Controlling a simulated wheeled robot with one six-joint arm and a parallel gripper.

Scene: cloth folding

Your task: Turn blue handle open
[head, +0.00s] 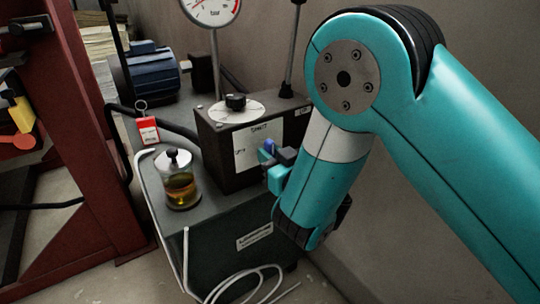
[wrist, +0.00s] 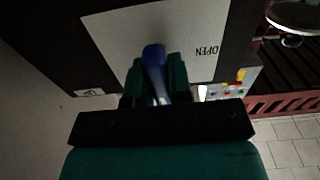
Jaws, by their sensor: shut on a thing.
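The blue handle (head: 268,146) is on the front of a dark box (head: 222,160) with a white label plate. In the wrist view the blue handle (wrist: 154,62) stands between my two green fingers, its rounded end toward the top and tilted slightly left. My gripper (head: 273,162) is shut on it at the box's front face. The wrist view shows my gripper (wrist: 155,85) with a finger on each side of the handle. The word OPEN (wrist: 207,50) reads upside down to the right of the handle. My gripper partly hides the plate and the handle's base.
A glass jar (head: 181,190) of amber liquid stands left of the box, near a red tag (head: 147,130). A pressure gauge (head: 212,10) and a blue motor (head: 152,74) are behind. A red frame (head: 85,140) stands at left. A white hose (head: 250,283) coils below. A wall is at right.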

